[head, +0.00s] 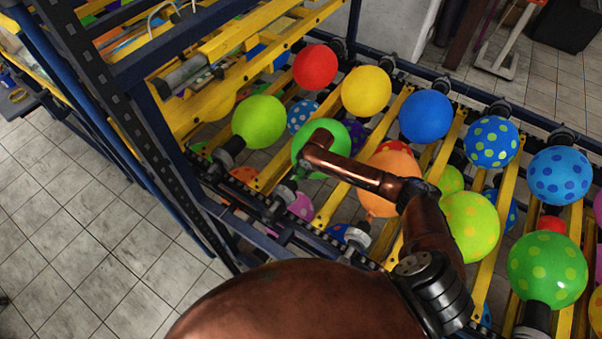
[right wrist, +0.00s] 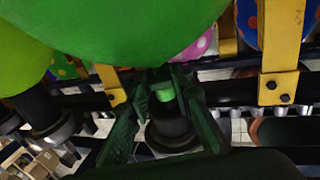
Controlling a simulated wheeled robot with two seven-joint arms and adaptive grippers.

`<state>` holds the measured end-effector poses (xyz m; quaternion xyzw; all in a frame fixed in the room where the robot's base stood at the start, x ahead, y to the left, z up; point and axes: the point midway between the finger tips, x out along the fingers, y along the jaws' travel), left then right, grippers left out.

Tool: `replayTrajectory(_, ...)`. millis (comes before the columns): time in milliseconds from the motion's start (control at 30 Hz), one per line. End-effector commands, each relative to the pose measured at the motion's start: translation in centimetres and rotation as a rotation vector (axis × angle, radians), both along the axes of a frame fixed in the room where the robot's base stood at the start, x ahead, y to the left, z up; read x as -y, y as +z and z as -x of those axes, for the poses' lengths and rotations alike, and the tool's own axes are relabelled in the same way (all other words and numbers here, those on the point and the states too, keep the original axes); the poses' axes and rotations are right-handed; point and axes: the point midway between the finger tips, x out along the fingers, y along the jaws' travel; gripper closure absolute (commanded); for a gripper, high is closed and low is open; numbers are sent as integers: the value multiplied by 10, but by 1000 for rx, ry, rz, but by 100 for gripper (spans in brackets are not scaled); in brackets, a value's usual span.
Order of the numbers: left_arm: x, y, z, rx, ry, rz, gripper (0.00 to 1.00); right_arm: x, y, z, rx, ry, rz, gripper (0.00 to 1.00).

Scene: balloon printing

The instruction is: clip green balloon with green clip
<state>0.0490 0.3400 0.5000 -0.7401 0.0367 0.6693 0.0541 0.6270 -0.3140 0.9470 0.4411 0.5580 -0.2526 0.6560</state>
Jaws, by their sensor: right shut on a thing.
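The green balloon (head: 306,150) stands in the rack in the head view, partly behind my bronze right arm. It fills the top of the right wrist view (right wrist: 140,28). My right gripper (right wrist: 166,76) is just below the balloon, its two dark, green-tinged fingers converging. A small bright green piece, seemingly the green clip (right wrist: 165,92), shows between them, above a black holder (right wrist: 168,126). I cannot clearly tell this piece from the balloon's neck. In the head view the right fingers are hidden by the arm and balloon. My left gripper is out of view.
A lime balloon (head: 259,121) is close on the left and an orange balloon (head: 378,207) close on the right. Red (head: 315,68), yellow (head: 366,91) and blue (head: 426,116) balloons stand behind. Yellow slats and a dark blue frame (head: 165,180) surround them. Tiled floor (head: 75,235) lies left.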

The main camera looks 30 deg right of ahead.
Motion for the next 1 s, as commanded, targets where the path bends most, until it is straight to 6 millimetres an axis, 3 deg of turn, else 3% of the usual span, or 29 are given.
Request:
replayTrajectory(400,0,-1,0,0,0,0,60,0,-2,-1,-1,0,1,96)
replayTrajectory(433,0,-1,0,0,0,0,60,0,-2,-1,-1,0,1,79)
replayTrajectory(700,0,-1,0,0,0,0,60,0,-2,-1,-1,0,1,60)
replayTrajectory(1000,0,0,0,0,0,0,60,0,-1,0,-1,0,1,60)
